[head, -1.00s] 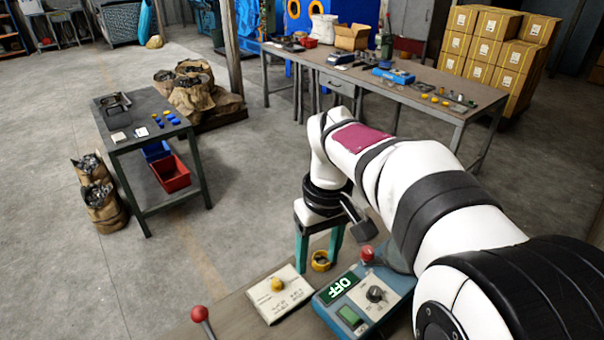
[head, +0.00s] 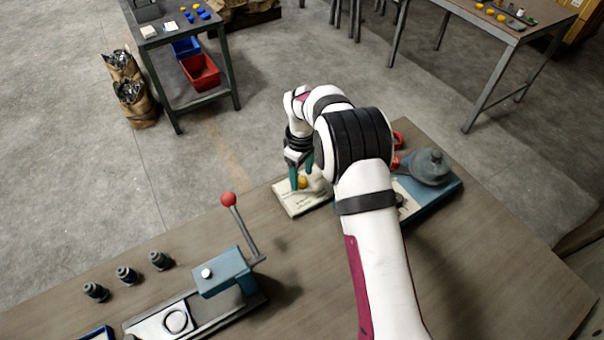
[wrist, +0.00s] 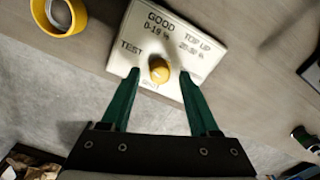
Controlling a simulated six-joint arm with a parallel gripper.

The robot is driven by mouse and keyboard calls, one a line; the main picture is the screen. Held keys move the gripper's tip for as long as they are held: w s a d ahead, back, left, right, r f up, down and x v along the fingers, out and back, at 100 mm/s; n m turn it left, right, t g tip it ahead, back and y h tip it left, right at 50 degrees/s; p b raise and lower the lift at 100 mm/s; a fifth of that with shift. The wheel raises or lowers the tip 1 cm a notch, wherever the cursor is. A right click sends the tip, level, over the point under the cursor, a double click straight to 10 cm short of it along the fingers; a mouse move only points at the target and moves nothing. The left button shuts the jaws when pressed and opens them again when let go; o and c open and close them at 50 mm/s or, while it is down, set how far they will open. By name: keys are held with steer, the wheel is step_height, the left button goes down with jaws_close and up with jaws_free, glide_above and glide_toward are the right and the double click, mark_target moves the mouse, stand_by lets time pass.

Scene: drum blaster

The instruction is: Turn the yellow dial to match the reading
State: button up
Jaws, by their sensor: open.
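The yellow dial (head: 302,183) sits on a cream card-like panel (head: 288,203) at the bench's far edge. In the wrist view the dial (wrist: 159,70) is a round knob in the panel's lower middle. The panel (wrist: 165,14) reads "TEST", "GOOD 0-19 %" and "TOP UP 20-50 %". I cannot make out a pointer on the dial. My gripper (wrist: 159,78) is open, its green fingers on either side of the dial with gaps. In the head view my gripper (head: 301,173) points down over the panel. The "OFF" display is hidden behind my arm.
A blue box (head: 440,193) with a grey domed part (head: 430,167) stands right of my arm. A red-knobbed lever press (head: 225,272) stands left. Several dark cylinders (head: 127,275) line the left edge. A yellow ring (wrist: 60,18) is near the panel. The front middle is clear.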

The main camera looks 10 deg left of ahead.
steer(key=shift+f, duration=0.3)
jaws_close()
steer(key=shift+m, duration=0.4)
steer(key=m, duration=0.8)
steer(key=shift+m, duration=0.7)
